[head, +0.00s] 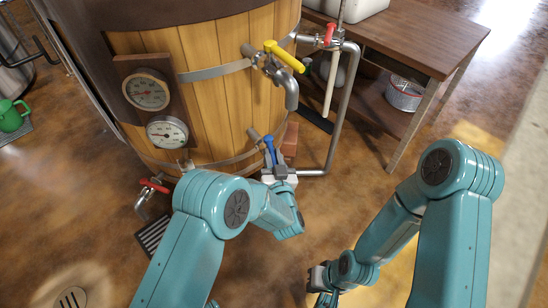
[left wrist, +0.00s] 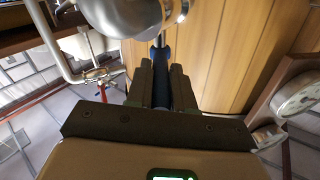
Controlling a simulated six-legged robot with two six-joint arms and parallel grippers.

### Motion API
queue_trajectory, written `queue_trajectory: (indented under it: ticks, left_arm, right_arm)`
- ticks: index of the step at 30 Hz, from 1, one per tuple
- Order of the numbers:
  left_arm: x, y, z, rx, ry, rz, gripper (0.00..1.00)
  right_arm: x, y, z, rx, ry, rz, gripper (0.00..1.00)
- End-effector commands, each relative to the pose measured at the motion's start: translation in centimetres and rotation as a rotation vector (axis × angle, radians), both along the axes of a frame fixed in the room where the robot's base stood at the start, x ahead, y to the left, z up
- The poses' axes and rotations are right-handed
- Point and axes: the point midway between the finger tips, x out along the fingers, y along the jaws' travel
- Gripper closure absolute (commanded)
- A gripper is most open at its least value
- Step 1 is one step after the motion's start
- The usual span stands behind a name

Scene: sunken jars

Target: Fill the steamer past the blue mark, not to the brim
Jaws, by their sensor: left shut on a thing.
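A large round vat of wooden staves with metal bands (head: 220,100) fills the upper left of the head view; it may be the steamer. Its inside, any water level and a blue mark are not in view. A blue valve handle (head: 269,148) stands low on its right side. My left gripper (head: 279,172) is at this handle. In the left wrist view my left gripper (left wrist: 163,85) is shut on the dark blue handle (left wrist: 161,62), with the staves behind. My right gripper (head: 322,280) hangs low over the floor, apart from the vat; its jaws are too small to read.
A yellow-handled valve (head: 284,56) with a downturned spout sits above the blue one. Red-handled valves are on the pipe (head: 329,35) and low left (head: 154,186). Two gauges (head: 147,90) face front.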

Motion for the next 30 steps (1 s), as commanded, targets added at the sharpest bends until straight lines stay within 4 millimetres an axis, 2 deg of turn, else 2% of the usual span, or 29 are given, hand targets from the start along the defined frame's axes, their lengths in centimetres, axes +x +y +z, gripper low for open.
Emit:
queue_trajectory:
  ticks: [17, 18, 19, 20, 30]
  left_arm:
    - [0.04, 0.13, 0.07, -0.002, 0.0, 0.006, 1.0]
    - [0.04, 0.12, 0.06, -0.002, 0.0, 0.006, 0.65]
    - [0.04, 0.12, 0.06, -0.002, -0.001, 0.007, 0.55]
    - [0.04, 0.12, 0.06, -0.002, -0.001, 0.007, 0.53]
    - [0.04, -0.01, 0.04, -0.002, 0.0, 0.01, 0.53]
  right_arm:
    - [0.02, -0.02, -0.05, 0.0, -0.001, -0.001, 1.0]
    - [0.02, -0.02, -0.05, 0.0, 0.0, -0.001, 1.0]
    - [0.02, -0.02, -0.05, 0.0, 0.0, 0.0, 1.0]
    - [0.02, -0.02, -0.05, 0.0, 0.0, 0.0, 1.0]
    - [0.02, -0.02, -0.08, 0.0, -0.001, -0.001, 1.0]
